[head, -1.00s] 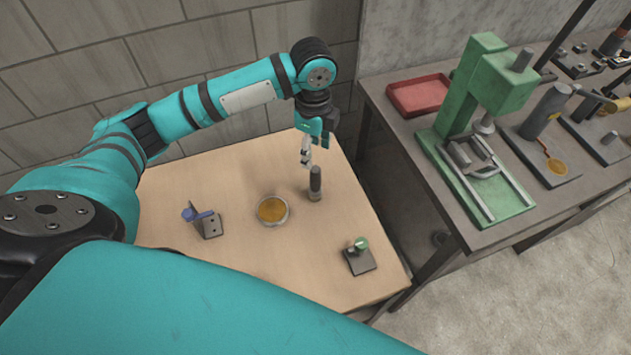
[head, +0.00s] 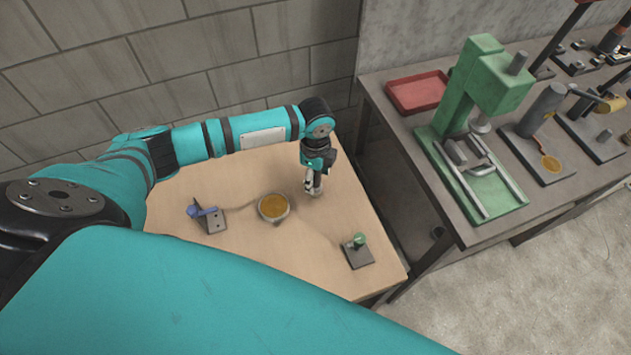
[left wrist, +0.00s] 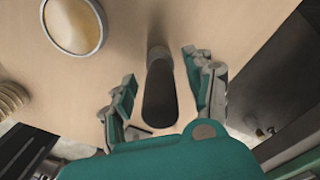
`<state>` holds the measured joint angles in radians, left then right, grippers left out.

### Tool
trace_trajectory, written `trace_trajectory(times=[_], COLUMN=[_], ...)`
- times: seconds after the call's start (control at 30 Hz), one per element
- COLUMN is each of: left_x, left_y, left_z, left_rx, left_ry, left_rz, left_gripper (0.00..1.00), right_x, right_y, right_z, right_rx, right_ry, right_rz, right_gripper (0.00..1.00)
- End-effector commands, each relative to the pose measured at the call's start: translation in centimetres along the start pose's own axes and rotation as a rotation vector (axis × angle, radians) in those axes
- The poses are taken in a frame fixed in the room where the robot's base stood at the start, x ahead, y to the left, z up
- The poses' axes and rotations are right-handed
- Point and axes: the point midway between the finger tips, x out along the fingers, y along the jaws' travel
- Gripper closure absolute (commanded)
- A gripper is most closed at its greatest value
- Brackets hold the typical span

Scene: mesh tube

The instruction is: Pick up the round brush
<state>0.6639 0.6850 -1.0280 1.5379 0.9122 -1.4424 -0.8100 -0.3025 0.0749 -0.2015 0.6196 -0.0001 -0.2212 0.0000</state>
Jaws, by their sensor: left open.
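The round brush (left wrist: 160,95) stands upright on the wooden table (head: 225,275), its dark handle pointing up toward the left wrist camera. My left gripper (head: 312,186) is over it, at the table's far right part. In the left wrist view the handle is between the two spread fingers of the left gripper (left wrist: 155,85), with visible gaps on both sides. The gripper is open and holds nothing. In the head view the gripper hides most of the brush. My right gripper is out of view.
A round dish with amber contents (head: 273,207) is left of the brush. A bracket with a blue part (head: 208,217) and a small block with a green knob (head: 357,252) stand on the table. A workbench with a green press (head: 475,140) and a red tray (head: 417,92) is at the right.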

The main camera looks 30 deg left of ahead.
Motion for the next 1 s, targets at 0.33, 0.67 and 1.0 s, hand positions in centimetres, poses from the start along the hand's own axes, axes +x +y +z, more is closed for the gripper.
trace_trajectory(times=[0.33,0.67,1.0], left_x=[-0.02,-0.07,-0.85], left_y=[0.00,-0.03,-0.11], left_z=[0.00,0.01,-0.01], left_rx=[0.000,0.000,0.000], left_ry=[0.000,0.000,0.002], left_rz=[0.000,0.000,-0.003], left_gripper=[0.72,1.00,1.00], right_x=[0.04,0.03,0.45], right_y=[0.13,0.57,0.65], right_z=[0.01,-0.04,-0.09], right_rx=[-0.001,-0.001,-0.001], right_ry=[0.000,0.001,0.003], right_rz=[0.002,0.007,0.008], right_gripper=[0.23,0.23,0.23])
